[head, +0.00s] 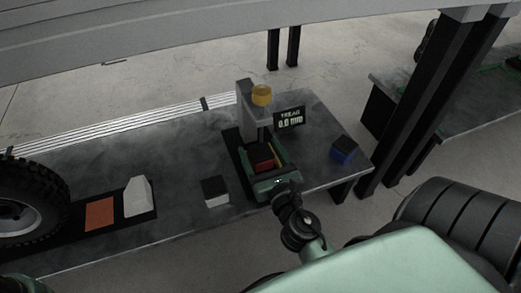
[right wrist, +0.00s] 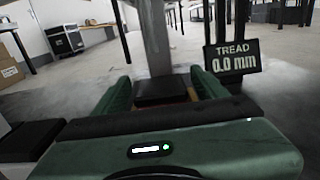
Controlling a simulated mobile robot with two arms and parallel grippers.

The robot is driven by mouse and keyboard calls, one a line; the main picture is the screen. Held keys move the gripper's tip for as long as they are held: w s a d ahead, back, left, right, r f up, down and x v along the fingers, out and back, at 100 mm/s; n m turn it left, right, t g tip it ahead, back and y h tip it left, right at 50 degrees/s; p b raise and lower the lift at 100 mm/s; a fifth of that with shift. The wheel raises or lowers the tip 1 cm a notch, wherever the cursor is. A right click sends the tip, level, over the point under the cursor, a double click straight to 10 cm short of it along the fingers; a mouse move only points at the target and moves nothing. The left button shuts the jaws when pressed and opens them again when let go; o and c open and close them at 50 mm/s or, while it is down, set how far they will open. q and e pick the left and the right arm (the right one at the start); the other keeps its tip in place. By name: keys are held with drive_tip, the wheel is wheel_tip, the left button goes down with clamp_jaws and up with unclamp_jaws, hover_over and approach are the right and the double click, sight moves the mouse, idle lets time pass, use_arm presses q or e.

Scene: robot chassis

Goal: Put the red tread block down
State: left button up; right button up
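The red tread block (head: 262,158), with a dark top, is at the foot of the gauge stand (head: 245,110). Its dark top (right wrist: 162,91) also shows in the right wrist view, in front of the grey post. My right gripper (head: 265,165) has its two green fingers on either side of the block. In the right wrist view the fingers (right wrist: 163,92) are well apart with the block between them. Whether they press on it cannot be made out, and the block's underside is hidden.
A display (head: 290,118) reading 0.0 mm stands right of the post, below a yellow knob (head: 262,95). A blue block (head: 343,152) is at the right, a white block (head: 216,196) left of my gripper. An orange pad (head: 100,214), white wedge (head: 138,198) and tyre (head: 30,205) are further left.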

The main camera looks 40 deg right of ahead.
drive_tip(key=shift+f, duration=0.4)
drive_tip(key=shift+r+p, duration=0.3)
drive_tip(key=shift+p, duration=0.05)
drive_tip(key=shift+r+p, duration=0.45)
drive_tip(key=b+v, duration=0.2)
drive_tip(key=v, duration=0.1)
drive_tip(key=b+v, duration=0.2)
drive_tip(key=v, duration=0.2)
drive_tip(key=b+v, duration=0.2)
drive_tip(key=v, duration=0.1)
drive_tip(key=shift+s+f+b, duration=0.2)
drive_tip(key=shift+f+b, duration=0.1)
drive_tip(key=shift+b, duration=0.05)
drive_tip(key=shift+s+a+r+b, duration=0.15)
drive_tip(key=shift+s+r+b, duration=0.15)
drive_tip(key=shift+s, duration=0.5)
